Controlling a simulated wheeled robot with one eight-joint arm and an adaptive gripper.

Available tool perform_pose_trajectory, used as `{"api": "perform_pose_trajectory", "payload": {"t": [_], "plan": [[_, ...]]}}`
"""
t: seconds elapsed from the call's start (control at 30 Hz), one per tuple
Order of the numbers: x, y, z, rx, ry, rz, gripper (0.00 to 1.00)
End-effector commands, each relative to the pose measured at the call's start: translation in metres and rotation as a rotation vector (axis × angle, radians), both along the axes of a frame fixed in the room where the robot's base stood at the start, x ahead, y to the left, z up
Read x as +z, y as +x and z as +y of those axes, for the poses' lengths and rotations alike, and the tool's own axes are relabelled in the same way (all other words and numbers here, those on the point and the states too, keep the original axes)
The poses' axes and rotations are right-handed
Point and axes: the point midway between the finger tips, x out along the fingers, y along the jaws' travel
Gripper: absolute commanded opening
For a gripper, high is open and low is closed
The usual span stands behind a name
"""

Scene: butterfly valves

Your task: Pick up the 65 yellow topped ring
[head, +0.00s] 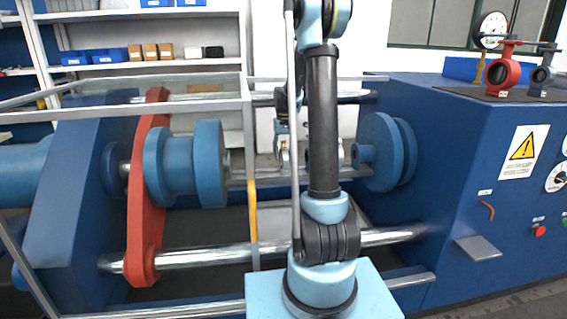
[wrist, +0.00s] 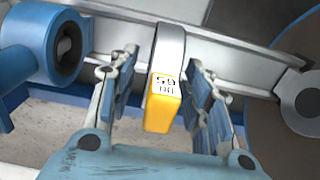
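The yellow-topped ring (wrist: 163,104) stands in the middle of the wrist view. Its yellow block carries dark printed marks that look like an upside-down 65, and a grey metal band (wrist: 170,45) rises behind it. My gripper (wrist: 163,68) has one finger on each side of the ring, with a narrow gap showing on both sides. It looks open, around the ring but not clamped on it. In the head view my arm hides the ring, and only parts of my fingers show on either side of the arm.
A metal rail (wrist: 225,45) runs behind the ring. A blue cylindrical fitting (wrist: 40,45) is at left and a large dark disc (wrist: 290,50) at right. The head view shows a blue machine (head: 430,160), a red lever arm (head: 145,200) and steel bars (head: 200,255).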

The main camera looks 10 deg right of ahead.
Motion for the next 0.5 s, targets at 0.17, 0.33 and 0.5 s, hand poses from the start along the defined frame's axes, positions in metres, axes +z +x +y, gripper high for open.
{"api": "perform_pose_trajectory", "payload": {"t": [0.17,0.33,0.5], "plan": [[0.0002,0.0,0.0,0.0,0.0,0.0,0.06],[0.0004,-0.0001,0.0,0.0,0.0,0.0,0.0],[0.0008,-0.0001,0.0,0.0,0.0,0.0,0.0]]}}
